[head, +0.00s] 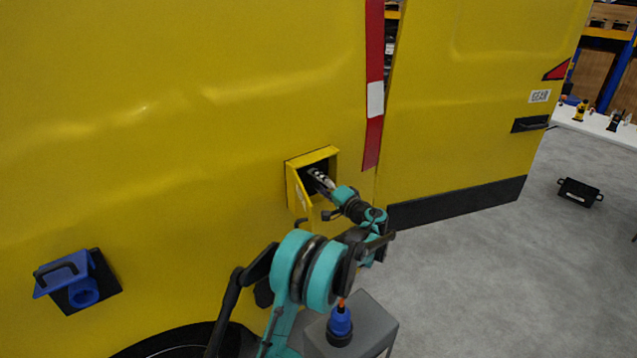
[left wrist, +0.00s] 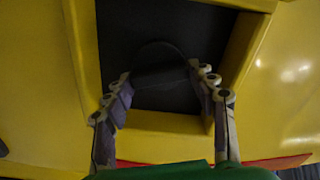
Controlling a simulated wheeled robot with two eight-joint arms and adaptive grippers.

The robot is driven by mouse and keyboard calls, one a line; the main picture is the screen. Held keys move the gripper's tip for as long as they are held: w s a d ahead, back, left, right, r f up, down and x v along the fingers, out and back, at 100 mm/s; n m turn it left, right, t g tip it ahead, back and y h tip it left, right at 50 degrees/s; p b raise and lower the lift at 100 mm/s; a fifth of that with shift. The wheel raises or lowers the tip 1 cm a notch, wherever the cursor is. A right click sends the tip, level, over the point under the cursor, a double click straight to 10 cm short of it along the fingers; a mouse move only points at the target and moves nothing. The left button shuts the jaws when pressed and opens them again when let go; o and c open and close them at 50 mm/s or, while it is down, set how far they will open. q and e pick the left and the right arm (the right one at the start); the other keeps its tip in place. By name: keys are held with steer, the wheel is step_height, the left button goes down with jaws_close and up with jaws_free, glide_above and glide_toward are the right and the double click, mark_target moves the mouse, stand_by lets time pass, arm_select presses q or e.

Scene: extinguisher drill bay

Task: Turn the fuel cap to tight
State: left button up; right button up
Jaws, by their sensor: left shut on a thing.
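The fuel cap (left wrist: 160,74) is a dark round piece with a raised bar across it, set in the dark recess of the filler box. My left gripper reaches into the box, and its two fingers (left wrist: 161,88) are shut on the cap's bar, one on each side. In the head view the left gripper (head: 318,178) enters the yellow-framed filler box (head: 297,188) on the van's side, with the small flap hanging open. The cap is hidden there by the fingers and shadow. Its turn marking cannot be read. My right gripper is not in view.
The yellow van side (head: 180,130) fills most of the head view. A blue inlet with an open lid (head: 82,292) sits at lower left. A blue bottle-like thing (head: 340,324) is at the bottom. A black case (head: 580,192) lies on the open grey floor at right.

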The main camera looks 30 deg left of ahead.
arm_select(q)
steer(key=shift+m, duration=2)
steer(key=o, duration=1.2)
steer(key=shift+f, duration=0.1)
steer(key=shift+c, duration=0.2)
steer(key=shift+d, duration=0.1)
steer(key=v, duration=1.2)
